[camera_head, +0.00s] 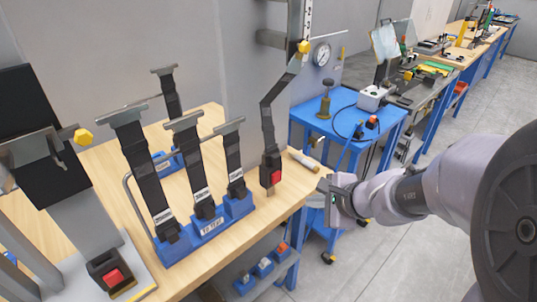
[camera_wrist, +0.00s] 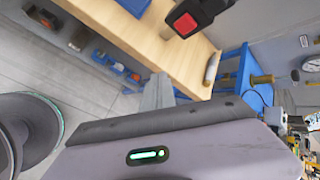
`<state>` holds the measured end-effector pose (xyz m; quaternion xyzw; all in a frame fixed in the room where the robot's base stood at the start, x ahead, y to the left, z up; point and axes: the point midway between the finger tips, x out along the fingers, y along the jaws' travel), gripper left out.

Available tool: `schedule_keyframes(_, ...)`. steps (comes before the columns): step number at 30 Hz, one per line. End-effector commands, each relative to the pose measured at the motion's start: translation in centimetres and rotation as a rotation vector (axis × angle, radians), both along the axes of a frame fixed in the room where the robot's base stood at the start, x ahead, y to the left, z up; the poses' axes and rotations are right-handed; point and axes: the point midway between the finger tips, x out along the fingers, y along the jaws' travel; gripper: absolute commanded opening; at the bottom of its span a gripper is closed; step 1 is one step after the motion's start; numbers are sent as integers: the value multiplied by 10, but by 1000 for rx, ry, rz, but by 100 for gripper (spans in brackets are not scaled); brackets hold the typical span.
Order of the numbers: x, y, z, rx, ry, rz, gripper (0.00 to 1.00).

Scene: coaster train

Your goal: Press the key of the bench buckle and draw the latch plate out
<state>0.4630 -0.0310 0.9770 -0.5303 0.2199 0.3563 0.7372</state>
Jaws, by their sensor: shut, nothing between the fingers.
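A black buckle with a red key (camera_head: 272,176) is at the lower end of a dark strap, near the right edge of the wooden bench (camera_head: 262,214). In the wrist view the buckle (camera_wrist: 198,10) shows large at the top, its red key facing the camera. A small tan piece shows below its lower end; I cannot tell whether it is the latch plate. A second black buckle with a red key (camera_head: 113,277) is at lower left, under a grey plate. My gripper (camera_head: 318,194) is shut and empty, right of the first buckle and apart from it. Its fingers (camera_wrist: 157,92) also show in the wrist view.
A blue rack (camera_head: 207,226) with several strapped buckles stands left of the hanging strap (camera_head: 268,120). A grey cylinder (camera_head: 304,161) lies near the bench's far edge. Small blue bins (camera_head: 264,266) sit on a lower shelf. A blue cart (camera_head: 345,119) stands behind. The floor at right is clear.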

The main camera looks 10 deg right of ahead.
Motion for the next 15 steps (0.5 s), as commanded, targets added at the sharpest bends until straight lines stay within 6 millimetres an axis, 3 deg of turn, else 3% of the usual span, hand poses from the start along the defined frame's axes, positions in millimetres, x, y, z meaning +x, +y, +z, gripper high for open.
schedule_keyframes(15, 56, 42, 0, 0, 1, 3, 0)
